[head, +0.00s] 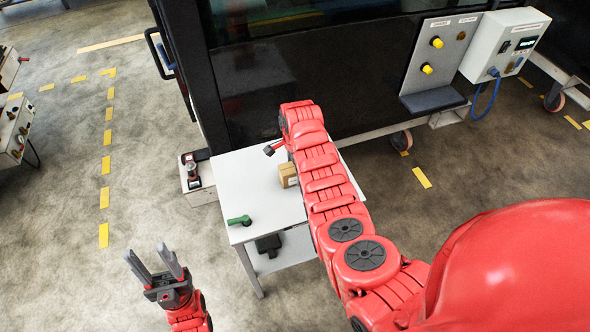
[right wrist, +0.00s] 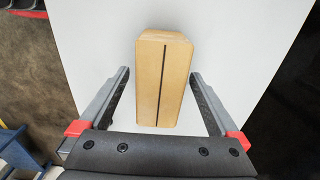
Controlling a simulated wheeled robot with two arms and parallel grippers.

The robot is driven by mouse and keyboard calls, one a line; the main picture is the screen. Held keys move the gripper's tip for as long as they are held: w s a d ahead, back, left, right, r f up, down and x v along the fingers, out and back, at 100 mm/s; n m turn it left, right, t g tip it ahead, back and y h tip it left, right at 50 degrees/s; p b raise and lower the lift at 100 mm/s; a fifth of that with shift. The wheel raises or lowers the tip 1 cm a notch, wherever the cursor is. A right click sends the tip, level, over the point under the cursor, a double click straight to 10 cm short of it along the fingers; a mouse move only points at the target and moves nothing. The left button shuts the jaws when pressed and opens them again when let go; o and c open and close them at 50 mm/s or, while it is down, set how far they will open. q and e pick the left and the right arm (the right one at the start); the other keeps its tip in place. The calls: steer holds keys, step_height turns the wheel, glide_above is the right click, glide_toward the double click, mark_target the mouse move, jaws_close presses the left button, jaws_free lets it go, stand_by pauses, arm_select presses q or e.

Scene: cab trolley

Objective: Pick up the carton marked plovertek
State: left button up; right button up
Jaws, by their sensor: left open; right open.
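A brown carton (head: 288,174) stands on the white table, partly hidden behind my right arm in the head view. In the right wrist view the carton (right wrist: 163,80) shows a dark line along its face; no plovertek marking can be read. My right gripper (right wrist: 160,73) is open, with one finger on each side of the carton and white tabletop visible between each finger and the box. In the head view the right gripper is mostly hidden by its arm. My left gripper (head: 146,250) is open and empty, left of the table over the floor.
The white table (head: 240,180) also bears a green-handled item (head: 239,220) at its front left. A black object (head: 269,245) lies on the lower shelf. A dark cabin wall (head: 350,80) stands behind the table.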

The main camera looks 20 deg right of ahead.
steer(key=shift+f, duration=1)
jaws_close()
